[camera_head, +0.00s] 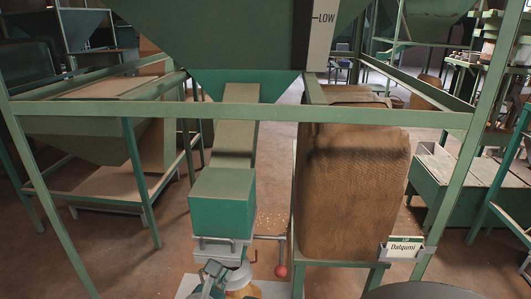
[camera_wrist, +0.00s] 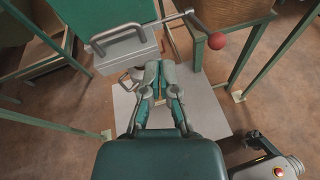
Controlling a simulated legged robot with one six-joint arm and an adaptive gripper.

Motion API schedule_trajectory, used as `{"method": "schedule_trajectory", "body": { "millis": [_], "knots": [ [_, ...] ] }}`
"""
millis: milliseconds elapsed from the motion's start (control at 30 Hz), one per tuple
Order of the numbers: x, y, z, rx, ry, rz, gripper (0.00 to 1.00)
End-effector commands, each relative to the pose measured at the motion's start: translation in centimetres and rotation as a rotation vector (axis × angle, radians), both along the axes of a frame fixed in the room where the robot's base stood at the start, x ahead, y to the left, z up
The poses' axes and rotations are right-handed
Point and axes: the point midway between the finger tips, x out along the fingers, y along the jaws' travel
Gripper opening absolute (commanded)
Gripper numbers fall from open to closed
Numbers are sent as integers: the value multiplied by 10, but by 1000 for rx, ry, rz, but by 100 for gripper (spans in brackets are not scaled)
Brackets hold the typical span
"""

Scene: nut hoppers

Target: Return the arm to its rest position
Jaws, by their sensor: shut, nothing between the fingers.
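My gripper (camera_wrist: 158,68) shows in the wrist view with its two fingers together and nothing between them. It points away from the camera, over a pale plate (camera_wrist: 208,108) on the floor. The fingertips appear just below and right of a grey outlet box (camera_wrist: 125,52) under the green hopper chute; I cannot tell the exact gap. In the head view, grey linkage at the bottom, below the outlet box (camera_head: 220,249), looks like part of my arm, and the fingertips are not clear there.
A lever with a red ball knob (camera_wrist: 217,41) sticks out beside the outlet; the knob also shows in the head view (camera_head: 281,271). Green frame posts and a crossbar (camera_head: 240,112) stand close in front. A brown sack (camera_head: 352,190) stands right of the chute (camera_head: 236,140).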

Motion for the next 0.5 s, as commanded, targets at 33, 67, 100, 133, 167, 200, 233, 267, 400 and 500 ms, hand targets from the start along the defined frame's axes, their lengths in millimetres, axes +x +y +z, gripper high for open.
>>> {"method": "schedule_trajectory", "body": {
  "millis": [33, 67, 100, 133, 167, 200, 233, 267, 400, 500],
  "knots": [
    [6, -35, 9, 93, 20, -122, 0],
    [8, -56, 12, 153, 33, -198, 0],
    [7, -82, 14, 239, 50, -301, 0],
    [5, -101, 16, 303, 60, -376, 0],
    [3, -118, 18, 368, 69, -451, 0],
    [-2, -140, 19, 457, 76, -548, 0],
    [-7, -155, 20, 525, 81, -619, 0],
    [-12, -168, 21, 592, 83, -691, 0],
    [-42, -217, 23, 923, 71, -1007, 0],
    [-65, -240, 25, 1174, 42, -1215, 0]
  ]
}}
